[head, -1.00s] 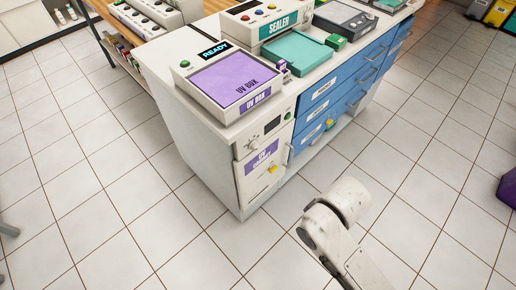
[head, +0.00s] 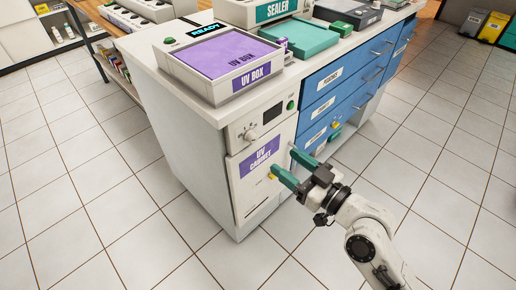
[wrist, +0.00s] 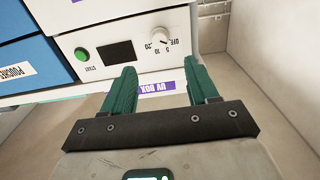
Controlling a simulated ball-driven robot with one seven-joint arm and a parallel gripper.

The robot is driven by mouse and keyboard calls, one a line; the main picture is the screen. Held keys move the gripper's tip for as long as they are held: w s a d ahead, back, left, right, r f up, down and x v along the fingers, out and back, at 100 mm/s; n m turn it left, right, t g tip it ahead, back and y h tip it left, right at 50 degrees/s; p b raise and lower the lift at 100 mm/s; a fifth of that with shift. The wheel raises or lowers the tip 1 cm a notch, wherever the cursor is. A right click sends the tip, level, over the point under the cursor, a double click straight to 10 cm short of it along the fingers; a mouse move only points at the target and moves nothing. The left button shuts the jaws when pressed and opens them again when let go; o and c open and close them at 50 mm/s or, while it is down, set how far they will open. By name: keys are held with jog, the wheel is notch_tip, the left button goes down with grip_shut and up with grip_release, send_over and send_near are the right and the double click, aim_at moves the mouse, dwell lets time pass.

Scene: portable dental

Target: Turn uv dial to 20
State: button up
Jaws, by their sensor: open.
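The uv dial (head: 250,134) is a round, pale knob on the white front panel above the purple UV CABINET label (head: 259,158). In the wrist view the dial (wrist: 160,34) appears upside down, beyond the fingertips, with OFF and number marks around it. I cannot tell for certain which mark it points to. My gripper (head: 285,162) has two green fingers, open and empty, in front of the cabinet, lower and to the right of the dial. In the wrist view my gripper (wrist: 163,72) shows a clear gap between the fingers, apart from the dial.
A dark display (head: 272,117) and green start button (head: 291,105) sit right of the dial. The UV box (head: 222,62) stands on the counter above. Blue drawers (head: 335,90) with protruding handles lie to the right. The tiled floor in front is clear.

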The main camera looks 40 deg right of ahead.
aim_at(255, 139)
jog(key=w+p, duration=0.1)
jog(key=w, duration=0.9)
jog(key=shift+w+a, duration=0.15)
jog(key=shift+w, duration=0.2)
jog(key=c, duration=1)
